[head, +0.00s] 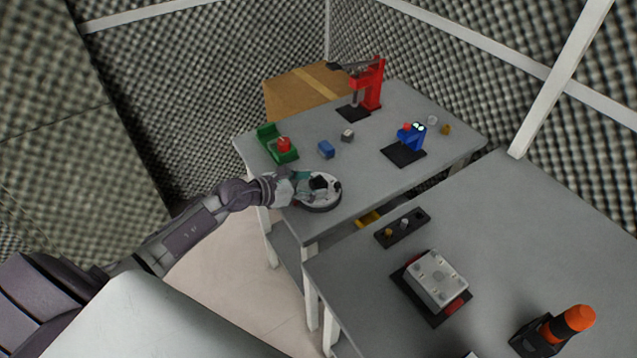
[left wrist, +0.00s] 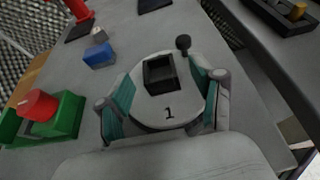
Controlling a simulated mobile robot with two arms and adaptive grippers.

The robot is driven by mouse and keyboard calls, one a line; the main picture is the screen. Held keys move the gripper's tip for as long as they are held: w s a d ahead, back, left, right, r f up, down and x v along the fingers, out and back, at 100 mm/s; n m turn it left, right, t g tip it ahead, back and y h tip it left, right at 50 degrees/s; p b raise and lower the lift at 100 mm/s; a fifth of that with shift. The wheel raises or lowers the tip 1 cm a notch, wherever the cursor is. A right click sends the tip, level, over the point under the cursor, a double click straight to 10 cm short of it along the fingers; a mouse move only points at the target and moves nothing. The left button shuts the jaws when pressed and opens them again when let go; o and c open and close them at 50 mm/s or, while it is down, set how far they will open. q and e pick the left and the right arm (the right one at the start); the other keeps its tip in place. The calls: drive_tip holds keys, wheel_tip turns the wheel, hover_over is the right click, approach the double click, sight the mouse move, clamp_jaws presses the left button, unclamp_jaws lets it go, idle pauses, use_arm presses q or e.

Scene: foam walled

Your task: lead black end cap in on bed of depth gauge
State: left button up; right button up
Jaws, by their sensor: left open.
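A round white plate marked 1 (head: 320,204) lies near the front corner of the far table. On it are a black box-shaped piece (left wrist: 160,74) and a small round black knob (left wrist: 183,43); I cannot tell for sure which is the end cap. My left gripper (head: 304,184) is open and reaches over the plate; in the left wrist view its teal fingers (left wrist: 160,88) stand apart, either side of the black box. A blue stand with two lit round spots (head: 412,136) on a flat black base (head: 403,155), possibly the depth gauge, stands farther right. My right gripper is not in view.
The far table holds a green fixture with a red knob (head: 284,145), a blue block (head: 326,149), a small grey block (head: 347,135) and a red press (head: 371,84). A gap separates it from the near table (head: 530,230), which holds a grey box (head: 436,278) and an orange-topped post (head: 572,320).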

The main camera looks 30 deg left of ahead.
use_arm(q)
drive_tip(key=shift+w+d+f, duration=0.25)
drive_tip(key=shift+w+d, duration=0.1)
drive_tip(key=shift+w, duration=0.25)
drive_tip(key=c, duration=1.1)
drive_tip(key=shift+s, duration=0.1)
drive_tip(key=shift+r, duration=0.1)
